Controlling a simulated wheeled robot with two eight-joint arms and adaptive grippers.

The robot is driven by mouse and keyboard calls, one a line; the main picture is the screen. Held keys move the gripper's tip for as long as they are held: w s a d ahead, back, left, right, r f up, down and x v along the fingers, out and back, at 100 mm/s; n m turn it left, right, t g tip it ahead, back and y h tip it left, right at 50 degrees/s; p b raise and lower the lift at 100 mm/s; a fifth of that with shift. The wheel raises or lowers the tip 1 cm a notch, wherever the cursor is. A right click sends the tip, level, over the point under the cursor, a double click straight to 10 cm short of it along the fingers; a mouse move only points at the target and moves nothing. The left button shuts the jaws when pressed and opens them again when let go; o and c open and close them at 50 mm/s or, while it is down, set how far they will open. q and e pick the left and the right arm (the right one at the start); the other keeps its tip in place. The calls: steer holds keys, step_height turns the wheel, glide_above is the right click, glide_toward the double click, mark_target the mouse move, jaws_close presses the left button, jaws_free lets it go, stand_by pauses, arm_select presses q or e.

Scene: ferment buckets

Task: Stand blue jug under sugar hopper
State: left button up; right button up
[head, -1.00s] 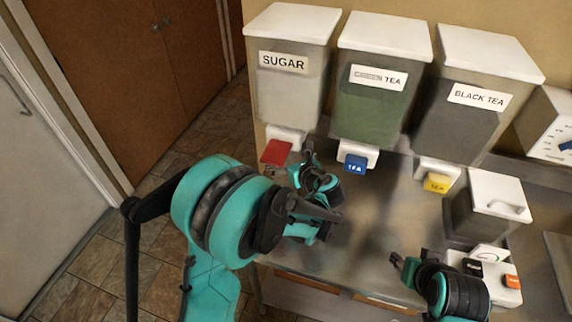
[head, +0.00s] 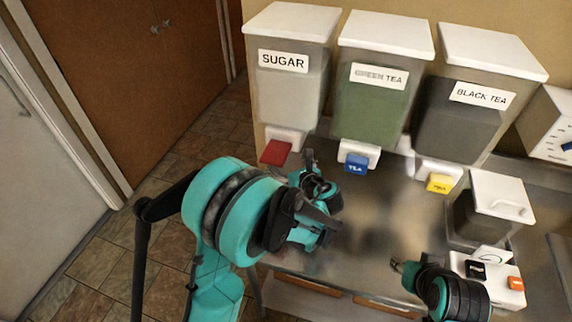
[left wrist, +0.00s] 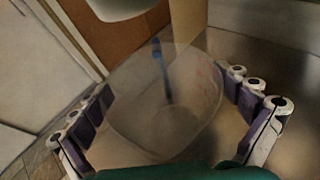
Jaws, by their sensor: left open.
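The sugar hopper (head: 290,95) is a clear bin with a white lid and a SUGAR label, at the left of the row in the head view. Its red tap lever (head: 276,152) sticks out below. The blue jug (left wrist: 150,112) shows in the left wrist view as a see-through tub with a blue strip. It lies between the spread fingers of my left gripper (left wrist: 168,88), which is open. In the head view my left gripper (head: 310,165) is just right of the red lever, and my arm hides the jug. My right gripper (head: 398,266) is over the counter's front; its opening is unclear.
The green tea hopper (head: 374,105) and black tea hopper (head: 468,115) stand to the right, with blue (head: 356,164) and yellow (head: 440,183) levers. A small lidded bin (head: 485,212) and a white device (head: 490,277) are at the right. The metal counter (head: 375,225) has clear room in the middle.

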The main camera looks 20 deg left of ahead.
arm_select(q)
steer(key=p+v, duration=0.2)
steer(key=v, duration=1)
steer(key=shift+d, duration=0.1)
